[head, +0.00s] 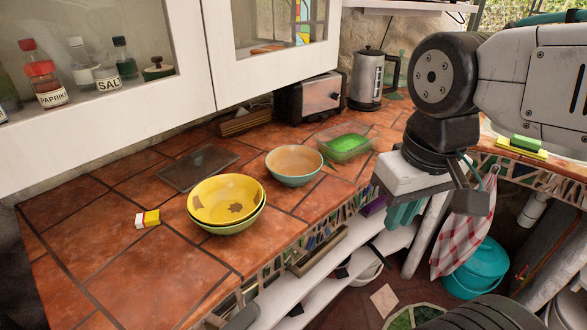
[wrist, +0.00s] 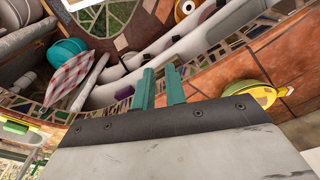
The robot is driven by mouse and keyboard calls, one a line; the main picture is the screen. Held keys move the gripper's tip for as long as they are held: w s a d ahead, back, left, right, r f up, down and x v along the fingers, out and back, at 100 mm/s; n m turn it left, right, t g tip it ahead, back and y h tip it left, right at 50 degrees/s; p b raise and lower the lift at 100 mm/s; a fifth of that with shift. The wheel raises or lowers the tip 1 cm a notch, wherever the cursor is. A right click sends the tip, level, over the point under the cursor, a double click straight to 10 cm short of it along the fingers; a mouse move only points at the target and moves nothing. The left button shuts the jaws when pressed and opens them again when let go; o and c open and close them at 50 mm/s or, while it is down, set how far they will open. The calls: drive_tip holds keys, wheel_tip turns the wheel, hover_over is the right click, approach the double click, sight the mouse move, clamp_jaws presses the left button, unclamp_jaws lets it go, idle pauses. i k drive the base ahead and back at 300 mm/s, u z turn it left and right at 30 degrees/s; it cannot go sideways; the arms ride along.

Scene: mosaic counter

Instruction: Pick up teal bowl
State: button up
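The teal bowl (head: 293,180) stands upright on the tiled counter in the head view, with a teal outside and an orange-tan inside. It looks empty. My gripper (head: 405,215) is to its right, apart from it, beyond the counter's front edge. In the wrist view the two teal fingers of my gripper (wrist: 161,75) stand a small gap apart with nothing between them. I cannot make out the teal bowl in the wrist view.
A yellow bowl (head: 225,195) sits in a green bowl (head: 229,229) left of the teal bowl. A green-filled container (head: 346,145), toaster (head: 310,98) and kettle (head: 367,78) stand behind. Cabinets (head: 105,60) overhang the counter. A small yellow-white box (head: 147,219) lies at left.

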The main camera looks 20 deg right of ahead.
sight(294, 166)
drive_tip(key=u, duration=2.5)
drive_tip(key=k, duration=0.65)
drive_tip(key=z, duration=1.55)
